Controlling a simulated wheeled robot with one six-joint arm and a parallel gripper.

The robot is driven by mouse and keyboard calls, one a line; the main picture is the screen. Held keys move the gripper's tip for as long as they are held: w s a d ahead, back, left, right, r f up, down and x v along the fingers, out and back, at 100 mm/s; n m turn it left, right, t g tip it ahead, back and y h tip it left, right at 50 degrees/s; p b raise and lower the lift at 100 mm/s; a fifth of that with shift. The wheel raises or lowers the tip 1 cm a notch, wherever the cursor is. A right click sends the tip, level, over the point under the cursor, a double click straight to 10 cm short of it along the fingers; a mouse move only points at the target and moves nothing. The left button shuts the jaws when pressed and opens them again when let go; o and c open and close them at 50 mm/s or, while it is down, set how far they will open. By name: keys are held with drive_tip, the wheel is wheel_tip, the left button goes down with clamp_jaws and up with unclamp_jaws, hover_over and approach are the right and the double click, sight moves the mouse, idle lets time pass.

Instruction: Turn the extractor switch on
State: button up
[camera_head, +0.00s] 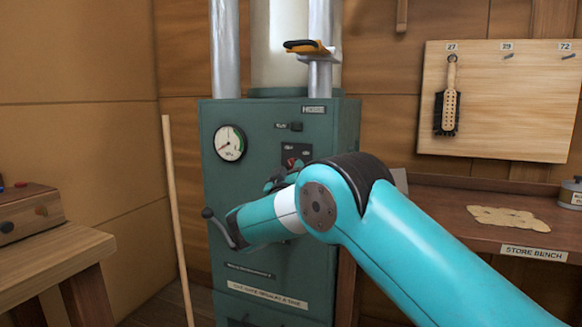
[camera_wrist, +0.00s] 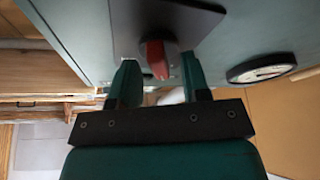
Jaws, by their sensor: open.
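The extractor is a green cabinet (camera_head: 340,130) with a dark switch plate (camera_head: 297,150) on its front. A red switch handle (camera_head: 291,162) shows on that plate, partly behind my arm. In the wrist view the red switch (camera_wrist: 157,58) sticks out from a dark plate (camera_wrist: 165,25). My gripper (camera_wrist: 158,78) is open, with one finger on each side of the red switch in that view. I cannot tell whether the fingers touch it. In the head view my gripper (camera_head: 274,180) is small and dark, just below the plate.
A round gauge (camera_head: 230,143) and a crank handle (camera_head: 218,228) are on the cabinet's left side. A wooden pole (camera_head: 176,215) leans left of it. A store bench (camera_head: 465,215) stands right, below a board with a brush (camera_head: 447,110). A yellow-handled tool (camera_head: 308,48) rests above.

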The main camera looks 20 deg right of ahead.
drive_tip(key=shift+w, duration=0.15)
drive_tip(key=shift+c, duration=0.4)
clamp_jaws()
